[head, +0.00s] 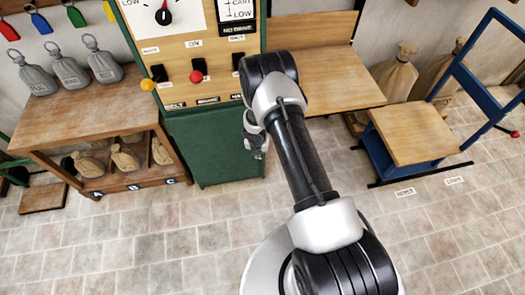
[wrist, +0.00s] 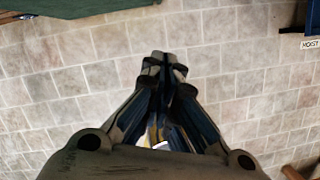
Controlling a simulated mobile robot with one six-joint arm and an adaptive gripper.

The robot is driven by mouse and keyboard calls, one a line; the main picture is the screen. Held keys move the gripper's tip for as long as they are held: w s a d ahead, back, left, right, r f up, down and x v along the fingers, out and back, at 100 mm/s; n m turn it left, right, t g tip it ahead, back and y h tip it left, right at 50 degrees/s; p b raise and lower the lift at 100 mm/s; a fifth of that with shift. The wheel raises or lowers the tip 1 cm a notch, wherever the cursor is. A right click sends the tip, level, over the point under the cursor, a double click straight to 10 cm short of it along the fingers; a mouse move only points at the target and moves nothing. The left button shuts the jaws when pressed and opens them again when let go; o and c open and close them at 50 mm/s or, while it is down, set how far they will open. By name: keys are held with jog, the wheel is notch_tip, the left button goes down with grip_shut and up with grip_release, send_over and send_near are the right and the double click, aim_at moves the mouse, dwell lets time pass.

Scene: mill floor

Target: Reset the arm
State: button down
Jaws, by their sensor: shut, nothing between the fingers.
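My gripper (head: 258,150) hangs in front of the green cabinet in the head view, partly hidden by my own arm. In the wrist view my gripper (wrist: 163,62) points out over the tiled floor, its fingertips together with nothing between them. My arm is bent, rising from the bottom right of the head view to an elbow near the control panel. The gripper appears apart from everything around it.
A green cabinet (head: 213,150) carries a panel with a gauge, a yellow knob (head: 148,85) and a red knob (head: 196,77). A blue-framed platform (head: 415,135) stands right. The tiled floor (head: 130,235) in front is clear.

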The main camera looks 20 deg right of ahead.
jog(key=d+p+v, duration=0.1)
jog(key=p+v, duration=0.1)
jog(key=v, duration=0.6)
jog(key=shift+w+a+r, duration=0.25)
jog(key=shift+w+r, duration=0.1)
jog(key=shift+r, duration=0.2)
jog(key=s+d+r+m+t+h, duration=0.15)
jog(key=r+m, duration=0.55)
jog(key=r, duration=0.8)
jog(key=s+d+r+m+h, duration=0.15)
jog(key=r+m, duration=0.45)
jog(key=r, duration=0.9)
jog(key=s+a+r+m+y, duration=0.1)
jog(key=s+a+r+m, duration=0.2)
jog(key=s, duration=0.5)
jog(key=s+a+r+m+y, duration=0.2)
jog(key=s+a+r+m, duration=0.1)
jog(key=s+r+m, duration=0.3)
jog(key=s+a+r+m+y, duration=0.1)
jog(key=s+a+r+m, duration=0.2)
jog(key=s, duration=0.9)
jog(key=r+m, duration=0.2)
jog(key=m, duration=0.2)
jog(key=shift+s+a+m+t, duration=0.15)
jog(key=shift+a+m+t, duration=0.05)
jog(key=shift+m+t, duration=0.2)
